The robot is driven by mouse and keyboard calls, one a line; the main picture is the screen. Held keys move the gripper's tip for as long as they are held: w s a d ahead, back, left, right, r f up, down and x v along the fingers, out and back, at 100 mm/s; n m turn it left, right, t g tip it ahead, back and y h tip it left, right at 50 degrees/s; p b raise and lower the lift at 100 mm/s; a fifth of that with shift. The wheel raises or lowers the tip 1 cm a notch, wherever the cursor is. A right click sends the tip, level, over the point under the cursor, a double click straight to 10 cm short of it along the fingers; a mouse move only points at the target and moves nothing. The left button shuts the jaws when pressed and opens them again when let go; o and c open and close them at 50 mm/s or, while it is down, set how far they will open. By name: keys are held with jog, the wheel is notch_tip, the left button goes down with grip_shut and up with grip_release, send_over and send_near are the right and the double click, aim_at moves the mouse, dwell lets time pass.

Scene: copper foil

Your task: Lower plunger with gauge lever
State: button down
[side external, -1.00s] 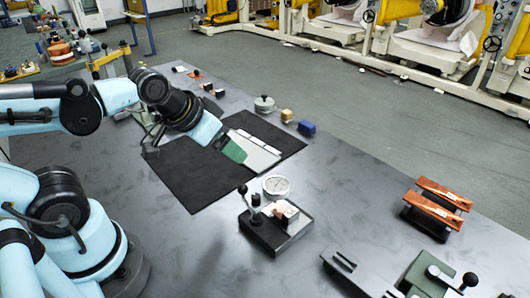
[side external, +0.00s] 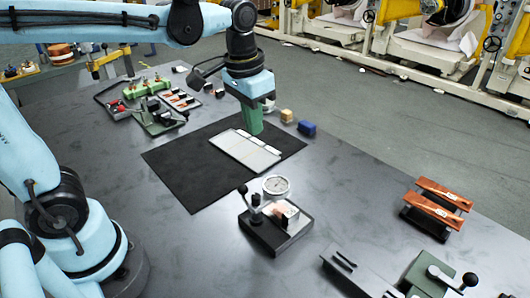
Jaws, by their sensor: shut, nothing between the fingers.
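The thickness gauge (side external: 277,238) stands on the table, right of and in front of the black mat. It has a dark base, a round white dial (side external: 276,185) and a lever with a black knob (side external: 243,189) on its left. A small pale block with a copper-coloured piece (side external: 287,211) sits under the dial; whether the plunger touches it is too small to tell. My gripper (side external: 251,128) points down with green fingers above the far part of the mat, behind the gauge and apart from it. It is shut and empty.
Pale plates (side external: 244,150) lie on the black mat (side external: 190,168). A yellow block (side external: 286,116) and a blue block (side external: 306,128) stand at the far edge. Copper-topped stands (side external: 438,200) are at the right, a green lever device (side external: 430,275) at front right. Bare table lies left of the gauge.

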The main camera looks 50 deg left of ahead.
jog(key=shift+w+d+m+g, duration=0.15)
jog(key=shift+w+d+g, duration=0.25)
jog(key=shift+w+g, duration=0.3)
jog(key=shift+w+d+m+g, duration=0.1)
jog(key=shift+w+d+g, duration=0.3)
jog(key=shift+w+g, duration=0.25)
jog(key=shift+w+d+m+g, duration=0.15)
jog(key=shift+w+d+g, duration=0.25)
jog(key=shift+w+g, duration=0.25)
jog(key=shift+w, duration=0.1)
jog(key=shift+f, duration=0.15)
jog(key=shift+s+a+f, duration=0.15)
jog(key=shift+s+f, duration=0.8)
jog(key=shift+f, duration=0.9)
jog(key=shift+s+a+f, duration=0.2)
jog(key=shift+s+f, duration=0.8)
jog(key=shift+f, duration=0.85)
jog(key=shift+s+a+f, duration=0.15)
jog(key=shift+s+f, duration=0.8)
jog(key=shift+f, duration=0.9)
